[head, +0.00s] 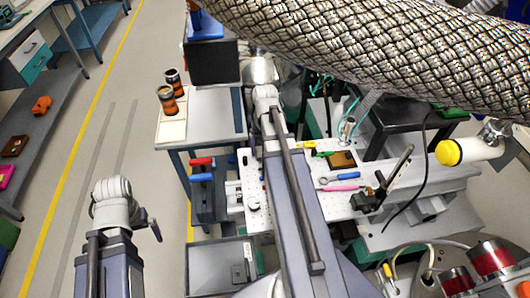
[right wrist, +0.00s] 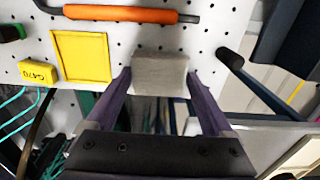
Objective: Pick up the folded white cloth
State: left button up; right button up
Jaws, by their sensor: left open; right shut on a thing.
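The folded white cloth (right wrist: 160,74) shows in the right wrist view as a small greyish-white block over the white perforated board (right wrist: 215,12). My right gripper (right wrist: 160,88) is shut on it, with one purple-grey finger at each side. I cannot tell whether the cloth still touches the board. In the head view I cannot make out the cloth or the right fingertips; my right arm crosses the middle of the bench there. My left gripper (head: 153,228) is at the lower left of the head view, open, over the floor and away from the cloth.
Near the cloth are a yellow square frame (right wrist: 81,58), a small yellow block (right wrist: 38,71), an orange-handled tool (right wrist: 120,14) and a dark-handled tool (right wrist: 232,60). A large braided duct (head: 400,50) crosses the head view. The floor at left (head: 100,130) is clear.

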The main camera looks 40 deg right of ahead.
jog(key=shift+c, duration=1.2)
jog(key=shift+r, duration=0.1)
notch_tip(320, 180, up, 10)
jog(key=p, duration=1)
